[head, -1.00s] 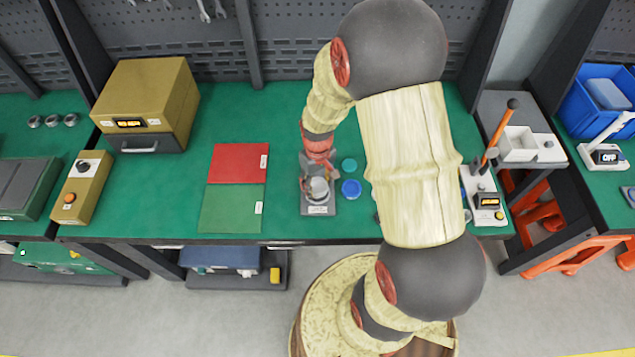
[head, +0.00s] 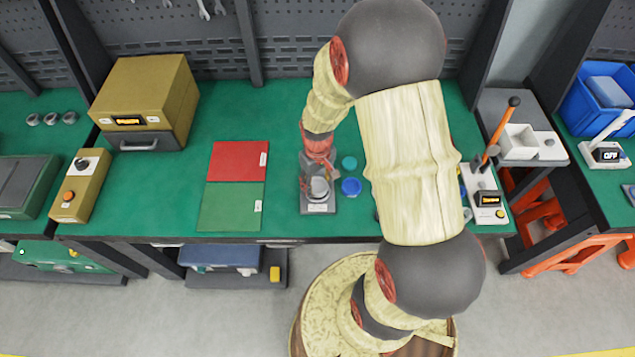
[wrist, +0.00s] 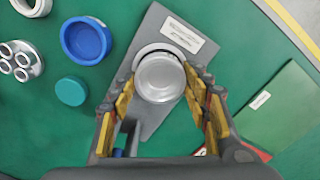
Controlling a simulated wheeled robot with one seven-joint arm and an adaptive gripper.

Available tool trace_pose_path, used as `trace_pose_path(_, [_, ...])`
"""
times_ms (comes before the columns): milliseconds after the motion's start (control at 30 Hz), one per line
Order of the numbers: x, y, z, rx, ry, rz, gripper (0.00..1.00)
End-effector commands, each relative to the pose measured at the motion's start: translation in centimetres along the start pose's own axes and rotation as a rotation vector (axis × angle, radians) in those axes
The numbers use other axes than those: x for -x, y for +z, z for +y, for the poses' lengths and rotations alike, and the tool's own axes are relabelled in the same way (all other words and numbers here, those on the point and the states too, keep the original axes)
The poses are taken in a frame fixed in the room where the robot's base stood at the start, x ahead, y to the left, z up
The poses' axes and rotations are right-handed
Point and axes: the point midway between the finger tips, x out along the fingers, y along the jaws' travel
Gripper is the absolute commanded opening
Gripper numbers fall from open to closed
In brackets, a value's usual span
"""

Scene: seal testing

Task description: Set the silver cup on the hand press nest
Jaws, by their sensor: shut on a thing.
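The silver cup (wrist: 160,78) is between the yellow-padded fingers of my gripper (wrist: 162,95) in the wrist view. My gripper is shut on it. In the head view the cup (head: 318,187) shows just below my gripper (head: 317,172). The hand press nest, a grey plate with a white label (wrist: 150,125), lies under the cup; the head view shows its front edge (head: 318,209). The cup is over a round seat near the label end. I cannot tell whether it touches the seat.
A blue ring (wrist: 86,40) and a teal disc (wrist: 71,91) lie beside the plate. Red (head: 240,160) and green (head: 231,207) mats lie to the left. A lever device (head: 487,200) stands at the right. A tan box (head: 145,90) stands at the back left.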

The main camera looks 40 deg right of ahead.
Motion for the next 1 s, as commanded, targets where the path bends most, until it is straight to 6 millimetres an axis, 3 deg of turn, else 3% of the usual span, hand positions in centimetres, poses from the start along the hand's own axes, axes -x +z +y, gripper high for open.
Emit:
trace_pose_path(167, [-0.33, -0.01, 0.0, 0.0, 0.0, 0.0, 0.2])
trace_pose_path(200, [-0.29, -0.01, 0.01, 0.0, 0.0, 0.001, 0.49])
trace_pose_path(533, [-0.27, -0.01, 0.01, 0.0, 0.0, 0.0, 0.68])
trace_pose_path(1000, [0.25, 0.0, 0.0, 0.0, 0.0, 0.0, 0.69])
